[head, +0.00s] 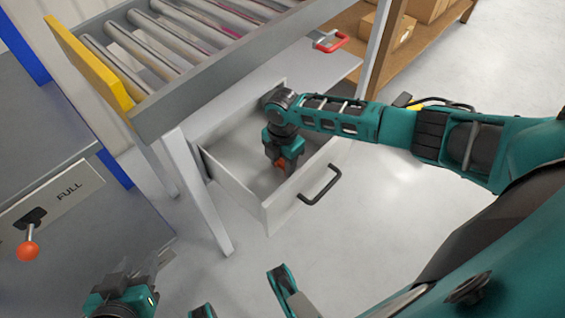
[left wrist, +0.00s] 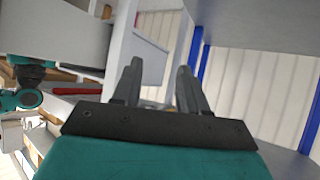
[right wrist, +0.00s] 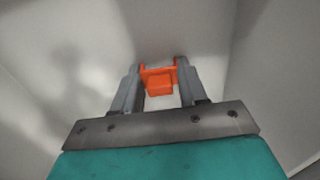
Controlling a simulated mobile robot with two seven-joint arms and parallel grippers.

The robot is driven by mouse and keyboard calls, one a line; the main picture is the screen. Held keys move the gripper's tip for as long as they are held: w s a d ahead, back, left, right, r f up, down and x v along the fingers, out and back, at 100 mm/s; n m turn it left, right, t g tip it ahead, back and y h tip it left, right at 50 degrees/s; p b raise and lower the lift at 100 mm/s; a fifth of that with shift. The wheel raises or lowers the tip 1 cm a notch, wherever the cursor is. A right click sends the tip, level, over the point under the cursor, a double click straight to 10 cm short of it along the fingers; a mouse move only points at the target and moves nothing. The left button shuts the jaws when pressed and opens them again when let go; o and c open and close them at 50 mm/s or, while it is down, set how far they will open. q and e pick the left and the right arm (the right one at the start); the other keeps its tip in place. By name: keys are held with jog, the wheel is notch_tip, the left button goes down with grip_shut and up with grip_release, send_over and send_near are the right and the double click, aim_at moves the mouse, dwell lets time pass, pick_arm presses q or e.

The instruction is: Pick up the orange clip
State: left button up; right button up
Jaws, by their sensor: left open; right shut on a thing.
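The orange clip (right wrist: 159,82) is between the fingertips of my right gripper (right wrist: 158,88) in the right wrist view. In the head view the clip (head: 281,163) is a small orange patch at the fingertips of my right gripper (head: 284,165), inside the open drawer (head: 230,192). My right gripper is shut on the clip and points down; I cannot tell whether the clip touches the drawer floor. My left gripper (head: 150,268) is open and empty at the lower left of the head view. Its spread fingers also show in the left wrist view (left wrist: 155,85).
The drawer's front with a black handle (head: 320,186) faces the lower right. A roller conveyor (head: 180,50) stands above the drawer, with a white leg (head: 195,190) beside it. Cardboard boxes (head: 398,30) sit on a shelf behind.

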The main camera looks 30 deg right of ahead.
jog(key=shift+c, duration=1)
notch_tip(320, 180, up, 20)
jog(key=p, duration=0.7)
